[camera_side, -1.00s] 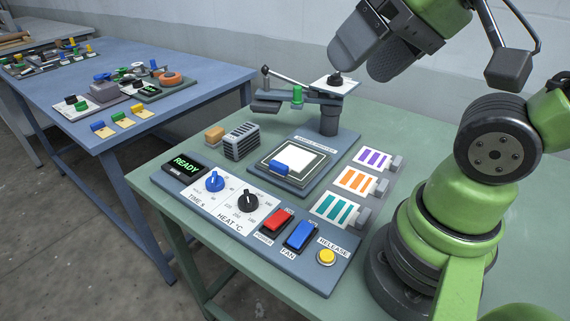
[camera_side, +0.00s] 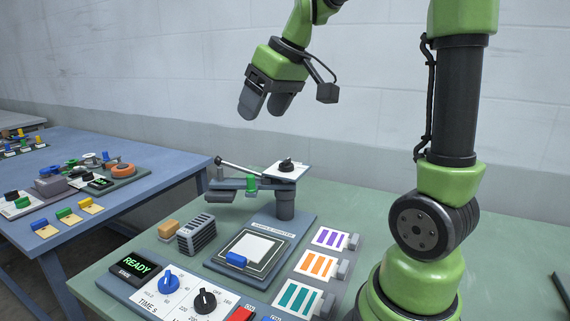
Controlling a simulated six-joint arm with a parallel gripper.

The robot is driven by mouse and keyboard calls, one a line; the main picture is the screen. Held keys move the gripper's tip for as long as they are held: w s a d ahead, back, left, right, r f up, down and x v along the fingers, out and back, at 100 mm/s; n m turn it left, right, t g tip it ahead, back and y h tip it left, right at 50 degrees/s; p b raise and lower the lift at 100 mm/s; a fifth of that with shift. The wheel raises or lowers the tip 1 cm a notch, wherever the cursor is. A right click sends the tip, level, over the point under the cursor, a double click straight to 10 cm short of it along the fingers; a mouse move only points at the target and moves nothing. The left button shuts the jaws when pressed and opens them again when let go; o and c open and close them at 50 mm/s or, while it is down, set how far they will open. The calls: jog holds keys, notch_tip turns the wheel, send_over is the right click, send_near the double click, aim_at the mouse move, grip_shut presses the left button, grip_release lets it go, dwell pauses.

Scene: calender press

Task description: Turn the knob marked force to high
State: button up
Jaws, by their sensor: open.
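A black knob (camera_side: 286,163) sits on a small white plate (camera_side: 279,173) on top of the press post. The plate's markings are too small to read, so I cannot confirm the word force or tell the knob's setting. My gripper (camera_side: 262,110) is open and empty, pointing down. In the picture it is above and slightly left of the knob, clearly apart from it. The press (camera_side: 285,205) stands at the back of its base, with a lever and a green part (camera_side: 252,184) to the left.
The front panel has a READY display (camera_side: 131,267), a blue time knob (camera_side: 168,281) and a black heat knob (camera_side: 204,300). Three striped cards (camera_side: 318,266) lie right of the press base. A grey ribbed block (camera_side: 196,235) stands left. A blue table (camera_side: 150,190) is behind left.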

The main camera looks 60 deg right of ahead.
jog(key=w+d+f, duration=0.3)
jog(key=d, duration=0.7)
jog(key=n+g, duration=0.1)
jog(key=n, duration=0.1)
send_near(287, 160)
jog(key=x, duration=0.9)
jog(key=shift+w+f, duration=0.2)
jog(key=c, duration=0.9)
jog(key=shift+c, duration=0.2)
